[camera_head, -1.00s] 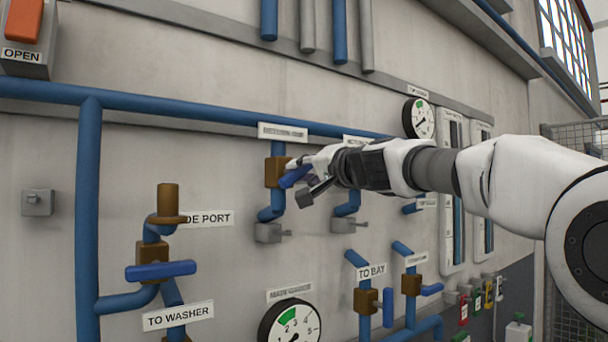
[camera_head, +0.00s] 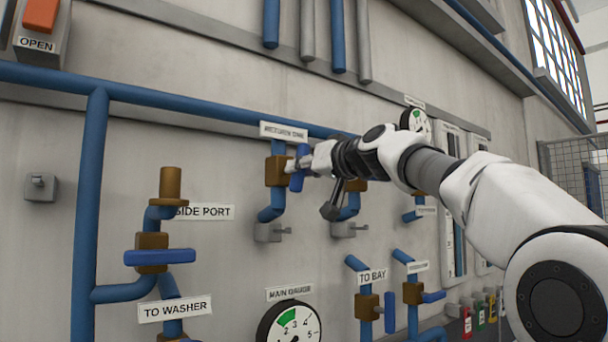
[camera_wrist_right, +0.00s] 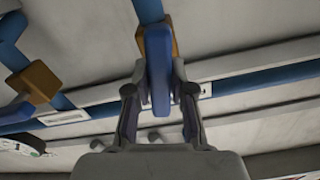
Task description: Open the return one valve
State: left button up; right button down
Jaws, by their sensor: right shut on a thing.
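The return one valve is a brown body (camera_head: 275,172) on a blue pipe, under a white label (camera_head: 284,131) that seems to read "RETURN ONE". Its blue lever handle (camera_head: 299,163) stands close to upright, roughly along the pipe. My right gripper (camera_head: 303,164) comes in from the right and is shut on this handle. In the right wrist view the blue handle (camera_wrist_right: 157,58) sits between the two fingers of my right gripper (camera_wrist_right: 159,93), with the brown body partly hidden behind it. My left gripper is not in view.
A neighbouring brown valve (camera_head: 355,186) is partly hidden behind my right gripper. The side port valve with a level blue handle (camera_head: 160,256) is at the lower left. The main gauge (camera_head: 289,325) and more valves are below.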

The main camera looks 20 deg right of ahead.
aim_at(303, 172)
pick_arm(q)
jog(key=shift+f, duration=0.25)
pick_arm(e)
jog(key=shift+w+a+f+n, duration=0.1)
jog(key=shift+w+f+n, duration=0.05)
jog(key=shift+f+n, duration=0.25)
jog(key=c, duration=1)
grip_release()
jog(key=shift+w+a, duration=0.2)
jog(key=shift+w, duration=0.2)
jog(key=shift+s+d+r, duration=0.15)
jog(key=shift+s, duration=0.1)
jog(key=v, duration=0.6)
jog(key=shift+s, duration=0.3)
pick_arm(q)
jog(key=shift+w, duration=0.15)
pick_arm(e)
jog(key=shift+s+d, duration=0.1)
